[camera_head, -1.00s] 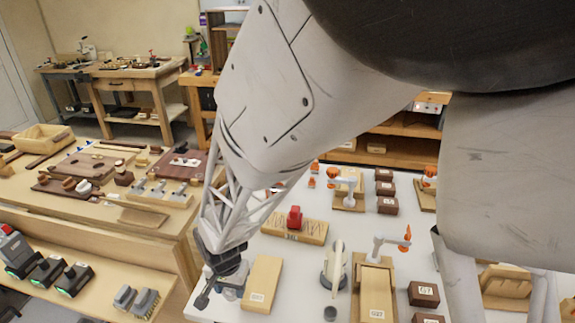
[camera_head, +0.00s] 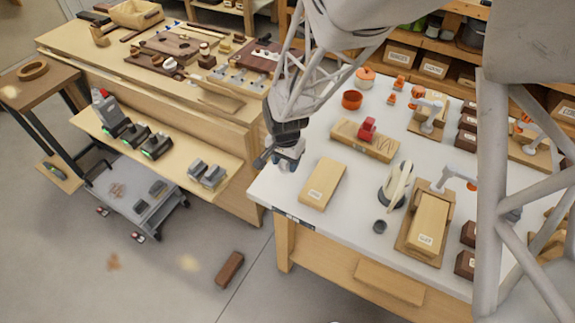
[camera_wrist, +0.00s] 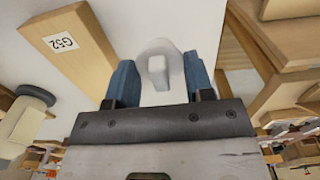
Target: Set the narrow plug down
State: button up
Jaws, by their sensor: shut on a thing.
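My gripper (camera_head: 288,158) is over the left edge of the white table (camera_head: 270,195), just left of and behind a pale wooden block. In the wrist view its two blue fingers (camera_wrist: 162,82) are shut on a pale grey-white piece, which I take as the narrow plug (camera_wrist: 158,70). The plug's rounded top and a small raised part show between the fingers; the fingers and the gripper body hide the rest. In the head view the plug is too small to make out clearly. Whether its underside touches the table cannot be told.
The labelled pale wooden block (camera_head: 323,183) lies close by; it also shows in the wrist view (camera_wrist: 72,42). A wooden board with a red piece (camera_head: 365,138) is to the right. Bare white table lies around the block.

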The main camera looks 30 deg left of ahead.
aim_at(286, 169)
jog(key=shift+f, duration=1.75)
jog(key=shift+f, duration=0.15)
jog(key=o, duration=0.9)
jog(key=shift+r, duration=6.15)
